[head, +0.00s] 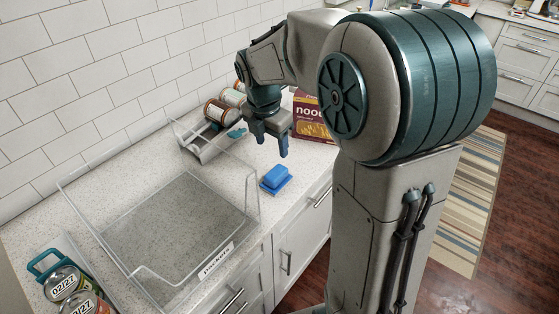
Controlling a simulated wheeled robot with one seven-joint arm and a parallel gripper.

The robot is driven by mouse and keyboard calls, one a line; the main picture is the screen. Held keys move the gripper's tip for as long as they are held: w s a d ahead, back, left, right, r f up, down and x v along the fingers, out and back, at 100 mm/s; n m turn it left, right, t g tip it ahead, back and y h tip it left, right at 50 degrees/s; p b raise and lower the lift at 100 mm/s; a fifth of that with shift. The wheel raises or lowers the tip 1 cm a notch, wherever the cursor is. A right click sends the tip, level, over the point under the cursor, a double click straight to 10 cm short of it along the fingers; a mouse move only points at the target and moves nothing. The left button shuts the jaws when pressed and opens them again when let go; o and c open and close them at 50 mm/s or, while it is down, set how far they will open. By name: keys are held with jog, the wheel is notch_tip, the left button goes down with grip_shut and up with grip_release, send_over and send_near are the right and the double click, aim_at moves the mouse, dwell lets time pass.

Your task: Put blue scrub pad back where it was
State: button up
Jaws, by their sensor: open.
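The blue scrub pad (276,175) lies on the speckled counter, right of the clear bin and near the counter's front edge. It seems to rest on a thin, darker blue base. My gripper (268,148) points down above and behind the pad. Its fingers are apart, nothing shows between them, and it does not touch the pad.
A clear bin labelled "Packets" (216,260) stands empty on the counter (283,209). Behind it, cans lie in a clear rack (207,150). A noodle box (312,115) stands right of my gripper. Dated cans (62,283) sit at lower left. A tiled wall (95,90) backs the counter.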

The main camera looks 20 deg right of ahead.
jog(key=s+d+m+t+y, duration=0.1)
jog(key=s+m+t, duration=0.1)
jog(key=s+m, duration=1.8)
jog(key=m, duration=0.5)
jog(key=shift+r, duration=0.2)
